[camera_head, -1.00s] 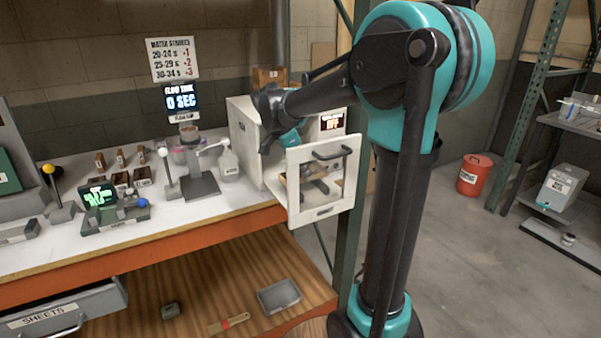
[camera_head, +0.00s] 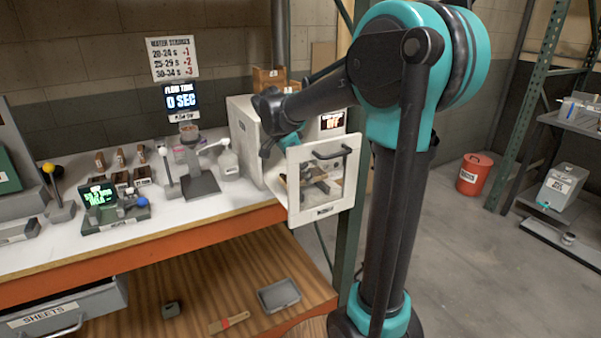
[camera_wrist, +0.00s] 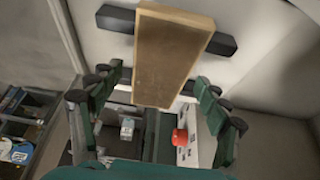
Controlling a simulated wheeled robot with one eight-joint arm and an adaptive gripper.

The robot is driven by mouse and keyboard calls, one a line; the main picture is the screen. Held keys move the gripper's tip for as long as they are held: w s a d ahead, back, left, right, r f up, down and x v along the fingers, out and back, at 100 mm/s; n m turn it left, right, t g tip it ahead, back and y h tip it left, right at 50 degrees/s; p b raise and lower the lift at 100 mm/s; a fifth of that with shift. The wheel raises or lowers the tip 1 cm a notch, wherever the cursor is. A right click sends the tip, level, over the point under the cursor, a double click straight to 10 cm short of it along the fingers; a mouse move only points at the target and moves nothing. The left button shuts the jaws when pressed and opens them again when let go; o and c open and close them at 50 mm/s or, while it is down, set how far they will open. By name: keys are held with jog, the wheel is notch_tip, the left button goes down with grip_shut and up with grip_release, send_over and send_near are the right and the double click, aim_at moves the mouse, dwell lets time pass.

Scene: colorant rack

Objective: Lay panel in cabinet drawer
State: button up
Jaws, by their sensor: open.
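The white cabinet (camera_head: 243,141) stands at the right end of the bench. Its windowed front with a dark handle (camera_head: 293,203) stands out towards me. In the wrist view, the flat tan-brown panel (camera_wrist: 170,52) lies across a dark bar. My gripper (camera_wrist: 160,84) is open, with its fingers on either side of the panel's near end and apart from it. In the head view, my gripper (camera_head: 318,177) shows partly through the window; the frame and arm hide the rest.
A pump bottle (camera_head: 228,161) and a flow stand (camera_head: 200,184) stand left of the cabinet. A tray (camera_head: 279,294) and a brush (camera_head: 230,323) lie on the lower shelf. A red bin (camera_head: 473,175) stands on the floor at right.

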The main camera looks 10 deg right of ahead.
jog(key=v, duration=1.2)
jog(key=shift+r, duration=0.1)
dwell(0.8)
